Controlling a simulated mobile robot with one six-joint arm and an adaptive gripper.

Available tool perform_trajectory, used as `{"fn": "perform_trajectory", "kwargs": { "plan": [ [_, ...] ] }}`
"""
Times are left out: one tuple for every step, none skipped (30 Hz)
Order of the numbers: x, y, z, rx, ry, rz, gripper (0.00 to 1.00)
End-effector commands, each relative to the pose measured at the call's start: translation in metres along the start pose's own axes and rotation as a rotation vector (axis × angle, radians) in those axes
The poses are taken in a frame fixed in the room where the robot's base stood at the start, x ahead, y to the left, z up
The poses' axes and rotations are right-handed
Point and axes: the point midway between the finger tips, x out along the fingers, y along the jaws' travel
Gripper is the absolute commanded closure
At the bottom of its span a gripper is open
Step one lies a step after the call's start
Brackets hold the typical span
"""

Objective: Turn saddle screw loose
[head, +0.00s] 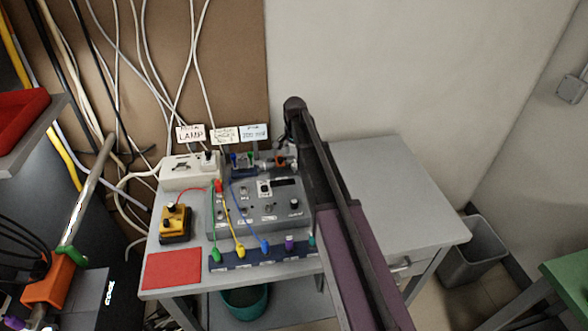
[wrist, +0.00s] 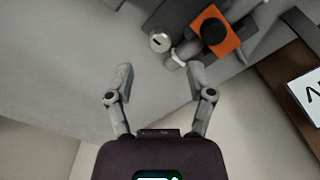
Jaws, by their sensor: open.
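In the wrist view, a round silver screw head with a dark slot (wrist: 160,42) sits on a grey assembly. I take it for the saddle screw, though I cannot be sure. A small pale part (wrist: 176,60) is just below and right of it. My gripper (wrist: 160,78) is open and empty, its two fingers spread apart. The screw head lies beyond the fingertips, roughly between them in the picture and apart from them. In the head view, my arm covers part of the apparatus, and I cannot make out the screw there.
An orange block with a black knob (wrist: 212,34) stands close right of the screw. In the head view, a grey control box (head: 262,207) with coloured leads, a yellow device (head: 175,222) and a red mat (head: 172,268) occupy the table's left. The table's right half (head: 390,190) is clear.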

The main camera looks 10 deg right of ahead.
Motion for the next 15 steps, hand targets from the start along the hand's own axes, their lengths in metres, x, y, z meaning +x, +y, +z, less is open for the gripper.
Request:
{"fn": "perform_trajectory", "kwargs": {
  "plan": [
    [0.008, 0.000, 0.000, 0.000, 0.000, 0.000, 0.31],
    [0.011, 0.000, 0.000, 0.000, 0.000, 0.000, 0.31],
    [0.014, 0.000, 0.000, 0.000, 0.000, 0.000, 0.31],
    [0.016, 0.000, 0.000, 0.000, 0.000, 0.000, 0.31],
    [0.018, 0.000, 0.000, 0.000, 0.000, 0.000, 0.31],
    [0.021, 0.000, 0.000, 0.000, 0.000, 0.000, 0.31],
    [0.024, 0.000, 0.000, -0.001, 0.000, 0.000, 0.31],
    [0.026, 0.000, 0.000, -0.001, 0.000, 0.000, 0.31],
    [0.029, 0.000, 0.000, -0.001, 0.000, 0.000, 0.31],
    [0.032, 0.000, 0.000, -0.001, 0.000, 0.000, 0.31],
    [0.034, 0.000, 0.001, -0.001, 0.000, 0.000, 0.31],
    [0.037, -0.001, 0.001, -0.001, 0.000, 0.000, 0.31],
    [0.039, -0.001, 0.001, -0.001, 0.000, 0.000, 0.31],
    [0.041, -0.001, 0.001, -0.001, 0.000, 0.000, 0.31],
    [0.043, -0.001, 0.001, -0.001, 0.000, 0.000, 0.31]
  ]
}}
